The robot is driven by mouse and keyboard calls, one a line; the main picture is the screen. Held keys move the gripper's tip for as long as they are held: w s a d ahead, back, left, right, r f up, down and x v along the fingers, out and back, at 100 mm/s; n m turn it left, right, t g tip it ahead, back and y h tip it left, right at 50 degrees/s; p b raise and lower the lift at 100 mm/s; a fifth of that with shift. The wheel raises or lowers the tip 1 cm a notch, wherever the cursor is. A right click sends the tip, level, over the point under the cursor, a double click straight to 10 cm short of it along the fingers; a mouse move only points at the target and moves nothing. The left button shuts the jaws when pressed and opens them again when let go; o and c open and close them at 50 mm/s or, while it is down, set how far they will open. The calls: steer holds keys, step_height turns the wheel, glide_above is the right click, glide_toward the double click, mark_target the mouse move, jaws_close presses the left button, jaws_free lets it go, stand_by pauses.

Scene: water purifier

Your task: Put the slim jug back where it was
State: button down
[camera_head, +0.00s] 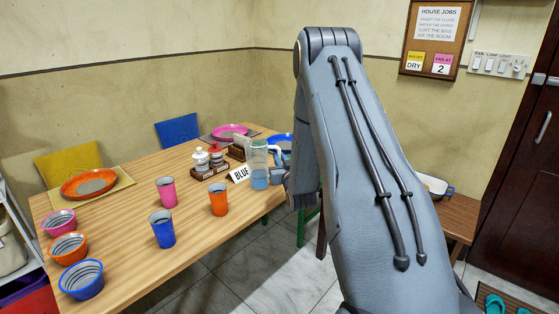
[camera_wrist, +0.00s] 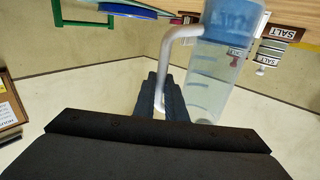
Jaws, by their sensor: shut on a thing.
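The slim jug (camera_head: 259,165) is clear, with blue water low in it and a white handle. It is upright at the table's right edge, close to the "BLUE" card (camera_head: 238,174). My gripper (camera_head: 277,180) is on its right side, partly hidden by my arm. In the wrist view, which is upside down, my gripper (camera_wrist: 163,88) is shut on the white handle, and the jug's clear wall (camera_wrist: 208,85) is beside the fingers. I cannot tell whether the jug's base touches the wooden table (camera_head: 120,225).
An orange cup (camera_head: 218,199), a blue cup (camera_head: 162,228) and a pink cup (camera_head: 166,191) stand left of the jug. A condiment rack (camera_head: 210,170) is behind them. Several bowls line the table's left end. A wooden bench (camera_head: 458,215) stands at right.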

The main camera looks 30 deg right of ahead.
steer(key=shift+f, duration=0.3)
steer(key=c, duration=2.2)
jaws_free()
steer(key=shift+f, duration=0.2)
steer(key=o, duration=0.4)
